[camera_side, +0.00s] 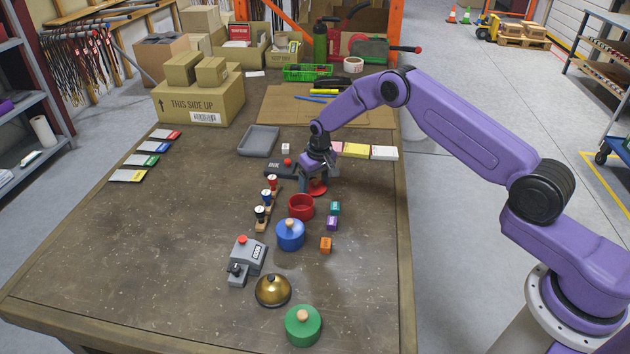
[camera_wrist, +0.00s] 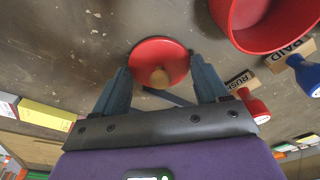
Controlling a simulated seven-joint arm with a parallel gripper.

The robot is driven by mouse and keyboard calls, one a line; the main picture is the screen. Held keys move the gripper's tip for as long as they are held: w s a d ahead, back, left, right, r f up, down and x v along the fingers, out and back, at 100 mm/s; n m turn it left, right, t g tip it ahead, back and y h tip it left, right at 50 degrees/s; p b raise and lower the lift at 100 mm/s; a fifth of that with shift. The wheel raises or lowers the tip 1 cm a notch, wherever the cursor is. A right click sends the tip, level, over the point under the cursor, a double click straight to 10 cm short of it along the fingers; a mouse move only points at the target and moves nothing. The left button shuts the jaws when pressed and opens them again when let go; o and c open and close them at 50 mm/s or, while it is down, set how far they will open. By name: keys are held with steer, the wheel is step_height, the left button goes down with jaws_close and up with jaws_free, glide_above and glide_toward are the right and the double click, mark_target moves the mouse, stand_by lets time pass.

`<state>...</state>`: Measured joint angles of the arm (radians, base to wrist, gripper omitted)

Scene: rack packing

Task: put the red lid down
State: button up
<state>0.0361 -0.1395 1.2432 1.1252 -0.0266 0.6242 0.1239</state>
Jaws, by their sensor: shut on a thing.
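The red lid (camera_side: 317,188) is a round disc with a wooden knob, held low at my gripper (camera_side: 318,180) in the side view. In the wrist view the lid (camera_wrist: 148,56) sits between the two fingers of my gripper (camera_wrist: 162,68), which are shut on it. The open red pot (camera_side: 300,208) stands just in front of and left of the lid; its rim and inside also show at the top right of the wrist view (camera_wrist: 262,38). I cannot tell whether the lid touches the table.
Stamps (camera_side: 267,200) stand left of the red pot. A blue lidded pot (camera_side: 290,236) is in front of it, and small teal, purple and orange cubes (camera_side: 326,244) lie to the right. An ink pad (camera_side: 280,170) lies behind on the left. The table's left side is largely clear.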

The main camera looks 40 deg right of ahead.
mark_target(318, 190)
steer(key=shift+f, duration=0.1)
steer(key=o, duration=1)
step_height(318, 190, up, 12)
steer(key=s, duration=0.2)
steer(key=s+a+r+n, duration=0.3)
steer(key=s+a+r, duration=0.4)
steer(key=s, duration=0.2)
steer(key=s+a+r+n+g, duration=0.1)
steer(key=s+r+n, duration=0.1)
steer(key=s, duration=0.5)
steer(key=s+a+r+n, duration=0.1)
steer(key=s+a+r, duration=0.15)
steer(key=s, duration=0.35)
steer(key=s+d+n, duration=0.2)
steer(key=s+d, duration=0.1)
steer(key=s, duration=0.5)
steer(key=s+d+r+n, duration=0.1)
steer(key=s+d+n, duration=0.1)
steer(key=s, duration=0.6)
steer(key=s+d+r+n, duration=0.1)
steer(key=s+d, duration=0.3)
steer(key=s, duration=0.5)
steer(key=shift+d+n+g, duration=0.3)
steer(key=shift+d+n, duration=0.1)
steer(key=shift+n, duration=0.4)
